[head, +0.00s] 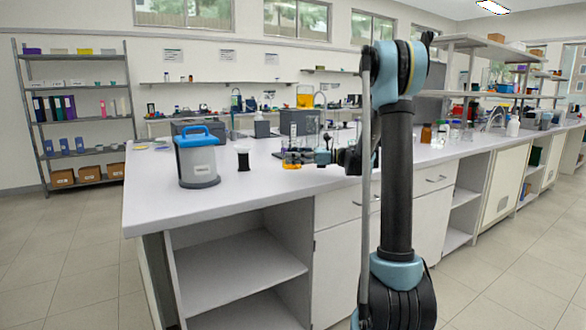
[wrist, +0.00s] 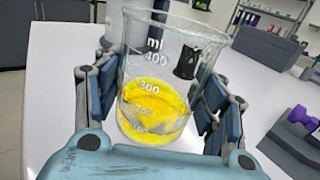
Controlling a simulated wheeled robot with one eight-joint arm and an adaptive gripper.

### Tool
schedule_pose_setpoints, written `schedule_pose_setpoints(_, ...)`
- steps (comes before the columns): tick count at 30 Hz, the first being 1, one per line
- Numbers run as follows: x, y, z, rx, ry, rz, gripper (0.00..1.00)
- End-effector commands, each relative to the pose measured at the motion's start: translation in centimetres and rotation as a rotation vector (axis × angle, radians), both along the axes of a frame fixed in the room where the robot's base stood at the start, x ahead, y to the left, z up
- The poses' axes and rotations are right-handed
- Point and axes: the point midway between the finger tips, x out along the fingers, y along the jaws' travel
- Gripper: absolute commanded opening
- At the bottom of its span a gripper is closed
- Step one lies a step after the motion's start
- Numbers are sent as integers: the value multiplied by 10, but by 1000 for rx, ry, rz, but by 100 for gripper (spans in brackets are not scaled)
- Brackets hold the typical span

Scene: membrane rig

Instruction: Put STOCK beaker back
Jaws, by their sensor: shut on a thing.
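A clear glass beaker (wrist: 155,110) with yellow liquid and white volume marks stands between the fingers of my gripper (wrist: 160,100) in the wrist view. The pads press on it from both sides, and it looks upright relative to the gripper. In the head view the beaker (head: 291,159) shows low over the bench, left of my gripper (head: 322,156). I cannot tell whether its base touches the bench. No STOCK label is readable on it.
A purple object (wrist: 301,119) lies at the right in the wrist view. The bench's front left is clear.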

Motion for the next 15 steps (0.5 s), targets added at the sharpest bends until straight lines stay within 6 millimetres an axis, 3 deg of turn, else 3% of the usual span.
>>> schedule_pose_setpoints(9, 0, 1, -36, 0, 0, 1, 30)
schedule_pose_setpoints(15, 0, 1, -37, 0, 0, 2, 30)
